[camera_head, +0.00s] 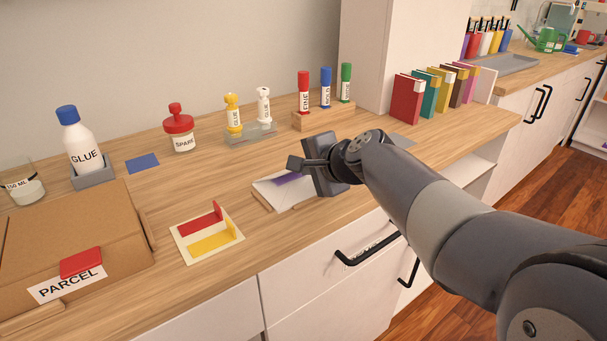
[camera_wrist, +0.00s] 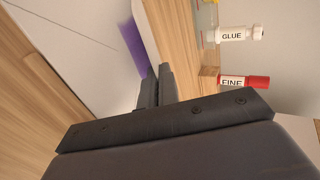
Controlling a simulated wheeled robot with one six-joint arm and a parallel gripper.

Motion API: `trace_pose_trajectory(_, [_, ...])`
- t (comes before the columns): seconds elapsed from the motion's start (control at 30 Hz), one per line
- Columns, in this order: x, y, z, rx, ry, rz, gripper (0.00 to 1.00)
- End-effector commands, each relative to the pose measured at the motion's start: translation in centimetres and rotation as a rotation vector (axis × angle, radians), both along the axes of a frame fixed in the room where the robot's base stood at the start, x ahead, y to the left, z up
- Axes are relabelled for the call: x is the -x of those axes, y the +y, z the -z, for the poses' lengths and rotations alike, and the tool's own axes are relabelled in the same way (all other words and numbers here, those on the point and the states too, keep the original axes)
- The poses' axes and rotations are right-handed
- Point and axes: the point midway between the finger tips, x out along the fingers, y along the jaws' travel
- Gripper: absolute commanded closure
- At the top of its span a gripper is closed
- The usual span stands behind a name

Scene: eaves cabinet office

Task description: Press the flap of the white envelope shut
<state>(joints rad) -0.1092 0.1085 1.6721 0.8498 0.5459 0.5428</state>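The white envelope (camera_head: 271,190) lies on the wooden counter between low wooden strips, partly hidden by my gripper. A purple patch (camera_head: 288,179) shows on it near its far edge. In the wrist view the envelope (camera_wrist: 75,60) fills the upper left, with the purple strip (camera_wrist: 132,45) along one edge. I cannot tell how the flap stands. My gripper (camera_head: 294,162) is over the far side of the envelope, and its fingers (camera_wrist: 157,88) look closed together with nothing seen between them. The fingertips are close to the purple strip; I cannot tell whether they touch the envelope.
A card with red and yellow flaps (camera_head: 207,235) lies to the left, beside a parcel box (camera_head: 75,225). Several books (camera_head: 407,98) stand to the right.

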Motion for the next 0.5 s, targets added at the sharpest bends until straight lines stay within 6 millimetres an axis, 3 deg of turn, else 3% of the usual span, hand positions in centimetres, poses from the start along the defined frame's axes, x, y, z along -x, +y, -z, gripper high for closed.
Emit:
trace_pose_trajectory(0.3, [0.02, -0.03, 0.0, -0.001, -0.001, 0.0, 1.0])
trace_pose_trajectory(0.43, [0.02, -0.02, 0.01, -0.001, -0.001, 0.0, 0.89])
trace_pose_trajectory(0.5, [0.02, -0.02, 0.01, -0.001, -0.001, 0.0, 0.89])
